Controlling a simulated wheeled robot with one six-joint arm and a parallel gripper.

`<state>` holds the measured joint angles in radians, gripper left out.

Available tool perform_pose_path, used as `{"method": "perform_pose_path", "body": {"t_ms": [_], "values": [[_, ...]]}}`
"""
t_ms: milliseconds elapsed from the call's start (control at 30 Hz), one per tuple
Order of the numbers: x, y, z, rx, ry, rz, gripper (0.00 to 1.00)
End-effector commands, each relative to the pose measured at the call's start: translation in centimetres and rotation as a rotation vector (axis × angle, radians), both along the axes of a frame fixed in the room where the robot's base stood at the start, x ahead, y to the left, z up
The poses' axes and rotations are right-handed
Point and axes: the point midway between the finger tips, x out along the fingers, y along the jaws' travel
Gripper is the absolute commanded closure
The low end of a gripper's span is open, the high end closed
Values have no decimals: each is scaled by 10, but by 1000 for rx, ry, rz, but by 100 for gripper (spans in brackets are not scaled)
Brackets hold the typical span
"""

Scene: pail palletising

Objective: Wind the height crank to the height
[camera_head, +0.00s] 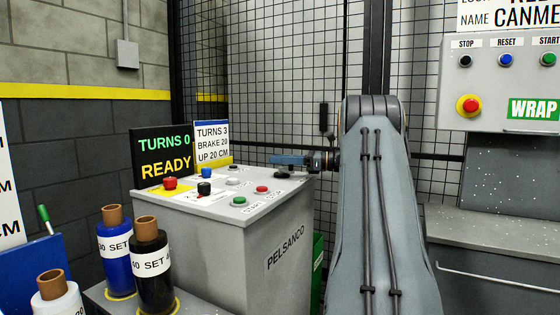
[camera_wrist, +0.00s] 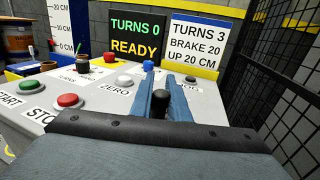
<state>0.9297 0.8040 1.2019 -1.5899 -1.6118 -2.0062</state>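My gripper (camera_wrist: 162,84) is over the right side of the grey control cabinet, with its blue-grey fingers on either side of the black crank knob (camera_wrist: 161,104). The knob fills the gap between them, so the gripper looks shut on it. In the head view my gripper (camera_head: 289,160) reaches in from the right, just above the dark crank hub (camera_head: 286,174). The black display (camera_head: 163,157) reads TURNS 0, READY. It also shows in the wrist view (camera_wrist: 136,37). The white card (camera_head: 211,143) reads TURNS 3, BRAKE 20, UP 20 CM.
The cabinet (camera_head: 272,240) top carries several buttons, including a red mushroom button (camera_head: 169,183) and a white button by the ZERO label (camera_wrist: 124,81). Mesh fencing (camera_head: 265,80) rises behind. A panel (camera_head: 500,85) is at the right.

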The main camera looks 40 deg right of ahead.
Motion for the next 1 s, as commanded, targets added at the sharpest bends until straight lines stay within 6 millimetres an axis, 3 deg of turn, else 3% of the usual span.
{"method": "perform_pose_path", "body": {"t_ms": [1000], "values": [[7, 7, 1, -1, -3, -131, 100]]}}
